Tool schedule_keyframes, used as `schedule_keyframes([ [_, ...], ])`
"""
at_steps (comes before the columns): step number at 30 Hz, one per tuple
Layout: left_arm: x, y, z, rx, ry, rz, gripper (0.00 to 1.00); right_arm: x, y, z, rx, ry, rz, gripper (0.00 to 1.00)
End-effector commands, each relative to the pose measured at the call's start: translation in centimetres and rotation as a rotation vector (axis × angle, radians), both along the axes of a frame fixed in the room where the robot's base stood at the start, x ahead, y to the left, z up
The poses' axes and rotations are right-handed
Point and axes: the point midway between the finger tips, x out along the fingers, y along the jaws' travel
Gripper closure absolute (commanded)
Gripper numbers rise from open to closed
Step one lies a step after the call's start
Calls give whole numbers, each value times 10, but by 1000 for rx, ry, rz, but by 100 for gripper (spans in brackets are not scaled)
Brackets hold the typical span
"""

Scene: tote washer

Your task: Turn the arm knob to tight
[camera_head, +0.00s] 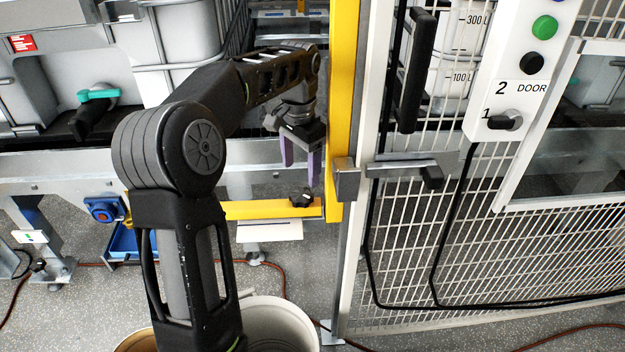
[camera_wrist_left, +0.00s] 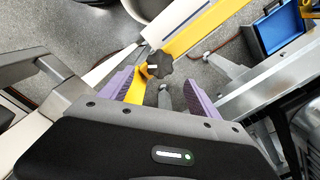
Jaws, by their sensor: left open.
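The arm knob (camera_head: 301,200) is a small black lobed knob on the yellow bar (camera_head: 260,209), close to the yellow upright post. It also shows in the left wrist view (camera_wrist_left: 159,65), with a light mark on its face. My left gripper (camera_head: 301,168) has purple fingers and is open and empty. It hangs just above the knob in the head view. In the left wrist view (camera_wrist_left: 158,84) the knob lies just beyond the fingertips, between their lines and nearer the left finger. I see no contact. My right gripper is out of view.
The yellow post (camera_head: 342,110) and a mesh door (camera_head: 420,240) with a latch (camera_head: 400,170) stand right of the gripper. A control panel (camera_head: 520,75) hangs on the door. A blue bin (camera_head: 127,242) and a white bucket (camera_head: 285,325) are below.

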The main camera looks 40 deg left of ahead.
Motion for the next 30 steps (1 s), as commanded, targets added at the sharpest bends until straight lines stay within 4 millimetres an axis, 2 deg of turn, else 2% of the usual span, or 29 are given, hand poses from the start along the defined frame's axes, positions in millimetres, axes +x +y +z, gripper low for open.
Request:
schedule_keyframes([
  [10, 0, 0, 0, 0, 1, 0, 29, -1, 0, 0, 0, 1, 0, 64],
  [14, -1, 0, -6, 0, 3, 0, 29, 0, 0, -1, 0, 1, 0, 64],
  [27, -1, 0, -67, -2, 4, 0, 29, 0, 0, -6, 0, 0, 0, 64],
  [30, -1, 0, -75, -2, 1, 0, 29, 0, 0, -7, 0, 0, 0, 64],
])
